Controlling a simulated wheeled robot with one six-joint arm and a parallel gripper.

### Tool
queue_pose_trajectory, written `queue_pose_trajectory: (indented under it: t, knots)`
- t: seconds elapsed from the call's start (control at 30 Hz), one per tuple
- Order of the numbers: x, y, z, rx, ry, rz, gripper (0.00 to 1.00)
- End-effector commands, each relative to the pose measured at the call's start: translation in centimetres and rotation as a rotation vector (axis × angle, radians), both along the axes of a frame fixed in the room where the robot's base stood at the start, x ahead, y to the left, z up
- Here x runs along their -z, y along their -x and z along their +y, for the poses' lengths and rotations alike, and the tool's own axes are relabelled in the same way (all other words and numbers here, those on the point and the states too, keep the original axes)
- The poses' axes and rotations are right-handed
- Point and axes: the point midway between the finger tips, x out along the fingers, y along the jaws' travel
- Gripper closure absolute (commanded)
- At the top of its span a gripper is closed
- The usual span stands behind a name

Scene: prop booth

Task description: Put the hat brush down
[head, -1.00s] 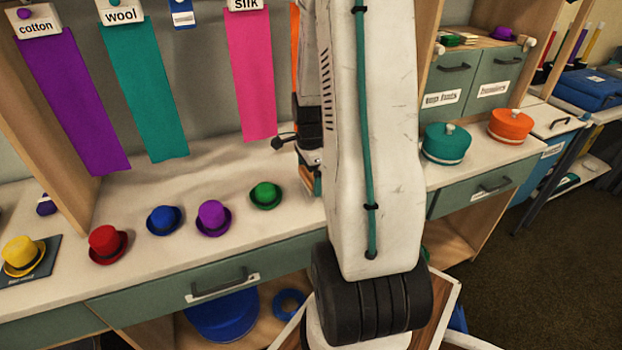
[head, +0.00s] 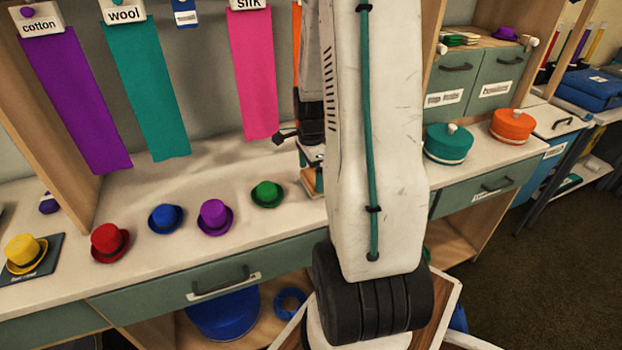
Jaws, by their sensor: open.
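My gripper (head: 312,172) shows only in part, at the left edge of my white arm, low over the white counter (head: 170,258). It is open. A small wood-coloured and teal piece shows at its lower end, right at the counter top. I cannot tell whether this piece is the hat brush or part of the gripper. The hat brush is not clearly seen anywhere else; my arm hides the counter behind it.
Small hats stand along the counter: yellow (head: 24,252), red (head: 109,242), blue (head: 165,218), purple (head: 215,216) and green (head: 267,194). Teal (head: 448,144) and orange (head: 512,125) round boxes stand at right. Cloth strips hang behind. Bare counter lies between hats and strips.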

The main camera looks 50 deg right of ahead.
Motion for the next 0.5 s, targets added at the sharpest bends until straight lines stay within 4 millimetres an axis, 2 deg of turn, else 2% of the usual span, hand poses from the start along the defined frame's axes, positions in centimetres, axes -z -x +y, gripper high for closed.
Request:
queue_pose_trajectory:
  t: [0.1, 0.3, 0.5]
  knots:
    - [-2.9, -0.1, -0.1, 0.000, 0.005, -0.005, 0.00]
    - [-6.9, -0.1, -0.1, 0.000, 0.003, -0.004, 0.00]
    - [-9.0, 0.0, 0.0, -0.003, 0.001, -0.002, 0.00]
